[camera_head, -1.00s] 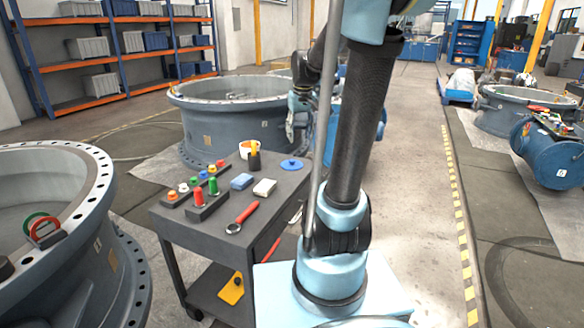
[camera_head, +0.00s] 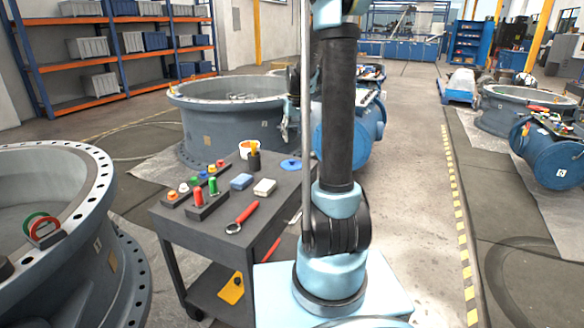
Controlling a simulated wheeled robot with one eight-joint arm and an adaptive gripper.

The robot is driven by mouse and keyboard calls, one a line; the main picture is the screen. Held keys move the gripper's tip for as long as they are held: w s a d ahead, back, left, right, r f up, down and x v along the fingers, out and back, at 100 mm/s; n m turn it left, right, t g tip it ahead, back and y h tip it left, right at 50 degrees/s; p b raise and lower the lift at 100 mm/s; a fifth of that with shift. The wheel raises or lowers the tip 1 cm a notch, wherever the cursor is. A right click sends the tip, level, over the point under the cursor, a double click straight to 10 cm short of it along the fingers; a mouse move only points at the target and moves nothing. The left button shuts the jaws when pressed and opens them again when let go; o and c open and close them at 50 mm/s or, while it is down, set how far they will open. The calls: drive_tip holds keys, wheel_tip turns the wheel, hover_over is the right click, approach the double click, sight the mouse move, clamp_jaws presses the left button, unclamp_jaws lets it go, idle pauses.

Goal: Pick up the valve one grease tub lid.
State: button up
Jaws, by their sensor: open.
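A round blue lid with a small knob (camera_head: 291,164) lies flat at the far right corner of the dark tool cart (camera_head: 185,227). It looks like the grease tub lid. A white tub with orange contents (camera_head: 248,147) stands to its left at the cart's back edge. My gripper (camera_head: 286,128) hangs above and beyond the lid, in front of the large grey valve ring, apart from the lid. It is small and partly hidden by my arm and a thin pole. It is open, and I see nothing in it.
The cart top also holds a dark cup (camera_head: 254,161), a blue block (camera_head: 241,181), a pale block (camera_head: 264,187), a red-handled tool (camera_head: 242,217) and racks of coloured pieces. Large valve rings stand behind (camera_head: 235,115) and at left (camera_head: 60,230). The aisle at right is clear.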

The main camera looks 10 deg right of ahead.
sight(292, 161)
drive_tip(key=f, duration=0.4)
drive_tip(key=w+f, duration=0.1)
drive_tip(key=f, duration=0.7)
drive_tip(key=shift+w+a+f, duration=0.15)
drive_tip(key=shift+w+f, duration=0.2)
drive_tip(key=shift+f, duration=0.05)
drive_tip(key=c, duration=0.9)
